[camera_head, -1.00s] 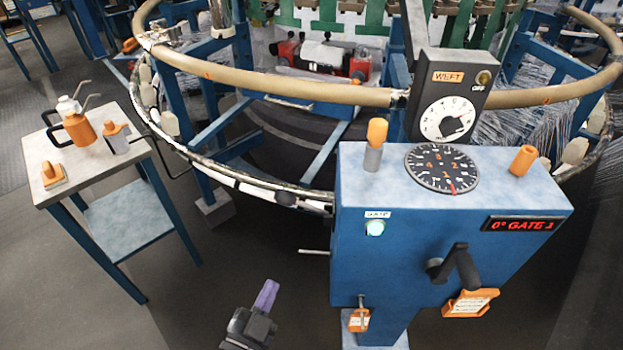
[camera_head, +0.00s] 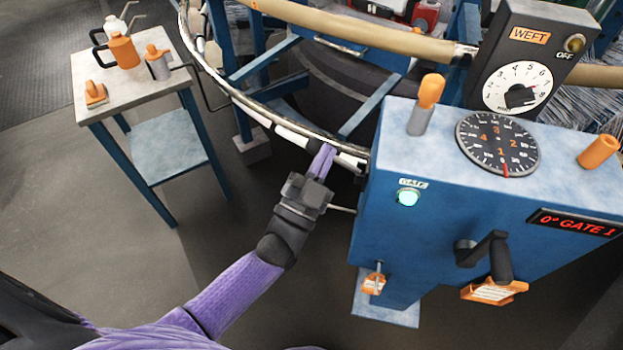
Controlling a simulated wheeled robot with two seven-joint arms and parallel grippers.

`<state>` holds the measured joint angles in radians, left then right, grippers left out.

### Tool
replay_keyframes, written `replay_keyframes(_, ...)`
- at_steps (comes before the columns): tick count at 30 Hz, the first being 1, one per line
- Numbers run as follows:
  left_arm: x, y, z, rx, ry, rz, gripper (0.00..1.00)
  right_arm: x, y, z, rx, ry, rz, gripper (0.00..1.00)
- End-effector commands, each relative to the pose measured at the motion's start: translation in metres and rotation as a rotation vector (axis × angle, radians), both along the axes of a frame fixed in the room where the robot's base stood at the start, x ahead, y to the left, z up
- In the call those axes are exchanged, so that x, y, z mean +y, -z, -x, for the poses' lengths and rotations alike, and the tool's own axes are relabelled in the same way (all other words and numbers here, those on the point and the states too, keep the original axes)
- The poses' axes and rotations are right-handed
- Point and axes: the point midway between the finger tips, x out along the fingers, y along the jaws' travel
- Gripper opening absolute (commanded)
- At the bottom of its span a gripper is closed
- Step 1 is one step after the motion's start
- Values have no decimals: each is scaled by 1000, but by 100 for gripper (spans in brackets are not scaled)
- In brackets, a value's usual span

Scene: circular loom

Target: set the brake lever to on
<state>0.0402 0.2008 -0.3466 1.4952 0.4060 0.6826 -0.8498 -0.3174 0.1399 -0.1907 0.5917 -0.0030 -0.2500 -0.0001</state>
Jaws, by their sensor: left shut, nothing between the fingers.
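The blue console (camera_head: 440,230) carries several controls, and I cannot tell for sure from any label which one is the brake lever. An upright orange-topped grey handle (camera_head: 427,103) stands at its top left corner. A black crank (camera_head: 490,255) is on its front face. A small metal lever with an orange tag (camera_head: 374,283) hangs low on the front, left of the crank. A thin metal rod (camera_head: 343,209) sticks out of the console's left side. My left gripper (camera_head: 322,160) is shut and empty, left of the console, its purple fingers overlapping the loom ring in view. My right gripper is not in view.
The loom ring (camera_head: 265,115) curves behind my left gripper. A side table (camera_head: 130,90) with orange bottles stands at the left. A dial (camera_head: 497,145), a WEFT box (camera_head: 525,60) and an orange knob (camera_head: 599,151) are on the console.

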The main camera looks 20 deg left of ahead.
Motion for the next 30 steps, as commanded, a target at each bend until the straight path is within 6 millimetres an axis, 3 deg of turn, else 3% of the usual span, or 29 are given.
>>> replay_keyframes(4,-5,-13,-28,-3,1,0,0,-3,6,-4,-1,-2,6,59)
replay_keyframes(6,3,7,-27,6,1,-3,0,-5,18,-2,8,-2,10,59)
replay_keyframes(10,12,20,-29,4,1,-3,0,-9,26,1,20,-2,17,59)
replay_keyframes(30,19,27,-29,-2,0,33,0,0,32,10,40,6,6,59)
